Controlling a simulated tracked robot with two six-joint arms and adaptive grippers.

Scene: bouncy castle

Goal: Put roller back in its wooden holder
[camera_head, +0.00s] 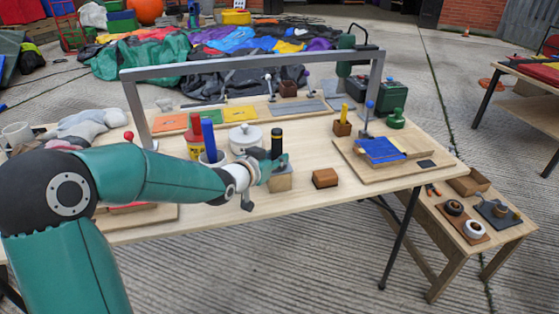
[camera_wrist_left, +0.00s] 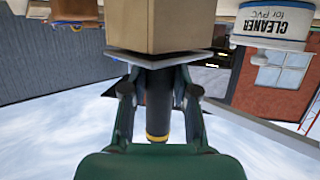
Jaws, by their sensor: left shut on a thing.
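My left gripper (camera_head: 270,168) is shut on the roller's dark upright handle (camera_head: 276,142), which has a yellow band near its top. In the left wrist view, which is upside down, the handle (camera_wrist_left: 158,105) stands between the fingers of the gripper (camera_wrist_left: 158,62). A pale wooden block (camera_head: 279,183), which looks like the holder, is directly under the gripper near the table's front edge. It also shows in the wrist view (camera_wrist_left: 155,25). The roller's working end is hidden; I cannot tell whether it sits inside the block or just above it. My right gripper is out of view.
A small brown block (camera_head: 325,178) stands just right of the holder. A white can (camera_head: 245,138) and a red-and-yellow container (camera_head: 195,132) stand behind. A wooden board with a blue sheet (camera_head: 380,150) lies to the right. A grey metal frame (camera_head: 250,63) spans the table.

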